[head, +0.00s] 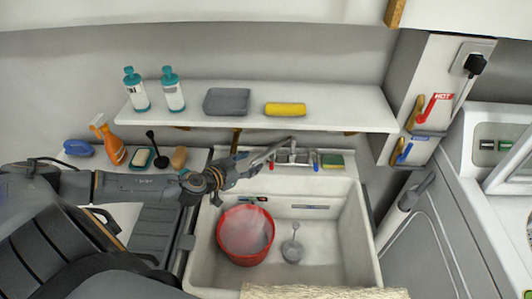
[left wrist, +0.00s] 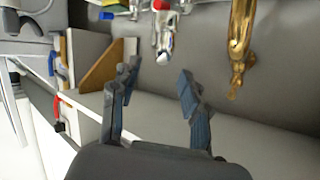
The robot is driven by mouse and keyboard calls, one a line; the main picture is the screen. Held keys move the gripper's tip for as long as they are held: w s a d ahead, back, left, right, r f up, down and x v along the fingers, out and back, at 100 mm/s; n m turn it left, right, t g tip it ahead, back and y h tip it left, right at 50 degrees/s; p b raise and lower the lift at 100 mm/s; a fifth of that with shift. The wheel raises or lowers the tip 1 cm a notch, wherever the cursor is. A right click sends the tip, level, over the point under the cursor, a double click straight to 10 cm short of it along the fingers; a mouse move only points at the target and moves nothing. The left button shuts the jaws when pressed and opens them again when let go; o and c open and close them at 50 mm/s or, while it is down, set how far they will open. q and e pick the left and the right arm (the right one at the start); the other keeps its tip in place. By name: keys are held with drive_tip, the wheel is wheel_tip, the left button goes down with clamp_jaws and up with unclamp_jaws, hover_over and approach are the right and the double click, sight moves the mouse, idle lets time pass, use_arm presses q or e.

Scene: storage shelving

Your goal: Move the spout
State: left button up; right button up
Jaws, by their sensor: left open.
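The metal tap set (head: 293,157) stands at the back of the white sink, with a red and a blue mark at its sides. My left gripper (head: 270,154) reaches in from the left, beside the tap set under the shelf. In the left wrist view my left gripper (left wrist: 158,77) is open and nothing shows held between its fingers. A silver tap part (left wrist: 163,42) with red above it lies beyond the gap between the fingertips. A brass fitting (left wrist: 240,45) hangs to the right of them. I cannot tell clearly which part is the spout. My right gripper is not in view.
The shelf (head: 350,115) above carries two bottles, a grey tray and a yellow roll (head: 285,109). A green-yellow sponge (head: 332,161) lies right of the taps. The sink's right side is clear.

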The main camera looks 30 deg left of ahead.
sight(266, 155)
use_arm(q)
drive_tip(key=p+x, duration=0.1)
drive_tip(key=x, duration=0.3)
drive_tip(key=shift+w+r, duration=0.15)
drive_tip(key=shift+w, duration=0.1)
drive_tip(key=x, duration=0.4)
drive_tip(key=shift+s+p, duration=0.1)
drive_tip(key=shift+p, duration=0.25)
drive_tip(key=shift+d+f, duration=0.1)
drive_tip(key=shift+f, duration=0.1)
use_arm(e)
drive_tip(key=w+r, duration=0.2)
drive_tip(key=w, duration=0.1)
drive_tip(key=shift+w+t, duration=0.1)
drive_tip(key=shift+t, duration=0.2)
use_arm(q)
drive_tip(key=shift+c, duration=0.7)
clamp_jaws()
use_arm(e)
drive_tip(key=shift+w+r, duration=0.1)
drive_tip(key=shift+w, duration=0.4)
